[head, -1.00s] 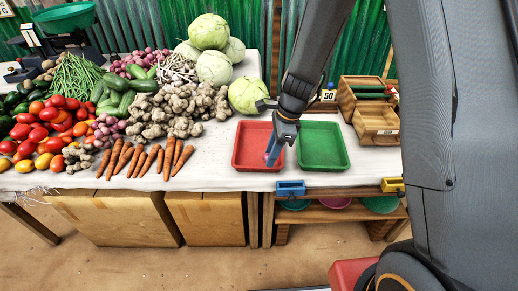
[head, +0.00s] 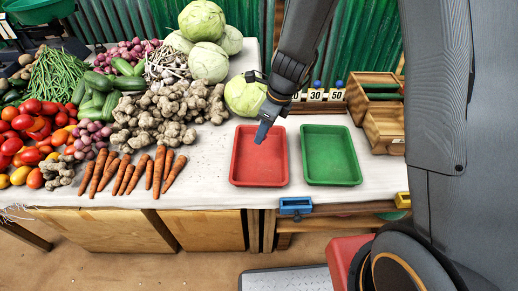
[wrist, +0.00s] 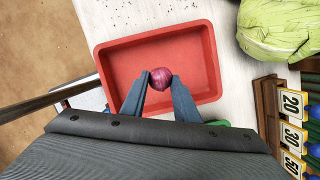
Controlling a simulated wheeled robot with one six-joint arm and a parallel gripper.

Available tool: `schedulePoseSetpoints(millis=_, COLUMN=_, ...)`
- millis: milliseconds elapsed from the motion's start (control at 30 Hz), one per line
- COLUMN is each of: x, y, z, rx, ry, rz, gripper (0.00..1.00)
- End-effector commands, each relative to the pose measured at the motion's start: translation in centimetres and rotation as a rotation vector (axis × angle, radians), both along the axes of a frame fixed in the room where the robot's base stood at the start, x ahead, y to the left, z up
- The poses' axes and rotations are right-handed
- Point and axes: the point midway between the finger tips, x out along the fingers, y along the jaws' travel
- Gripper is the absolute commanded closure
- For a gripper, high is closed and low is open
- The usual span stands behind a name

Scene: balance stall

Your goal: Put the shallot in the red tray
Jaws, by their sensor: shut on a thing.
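The shallot (wrist: 161,78) is round and purple-red, held between my two fingertips in the wrist view. My gripper (head: 262,135) is shut on it and shows over the back part of the red tray (head: 236,158) in the head view. The shallot is hidden in the head view. In the wrist view the red tray (wrist: 115,55) lies under the gripper, with the shallot inside its outline. The visible tray floor is empty. The height of the shallot above the floor is hard to tell.
A green tray (head: 331,155) stands just right of the red one. A cabbage (head: 244,97) and number cards (head: 316,95) are behind. Wooden boxes (head: 384,125) stand at the right. Ginger (head: 172,112) and carrots (head: 130,174) fill the left.

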Motion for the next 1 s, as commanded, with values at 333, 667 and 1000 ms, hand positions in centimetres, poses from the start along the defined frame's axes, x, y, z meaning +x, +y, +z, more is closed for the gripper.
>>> schedulePoseSetpoints(millis=333, x=0.0, y=-0.1, z=-5.4, rx=-0.001, ry=0.003, rz=-0.002, gripper=0.93)
schedulePoseSetpoints(millis=667, x=0.0, y=0.0, z=-9.1, rx=0.0, ry=0.002, rz=0.0, gripper=0.93)
schedulePoseSetpoints(millis=1000, x=0.0, y=0.0, z=-9.9, rx=-0.001, ry=0.0, rz=0.001, gripper=0.93)
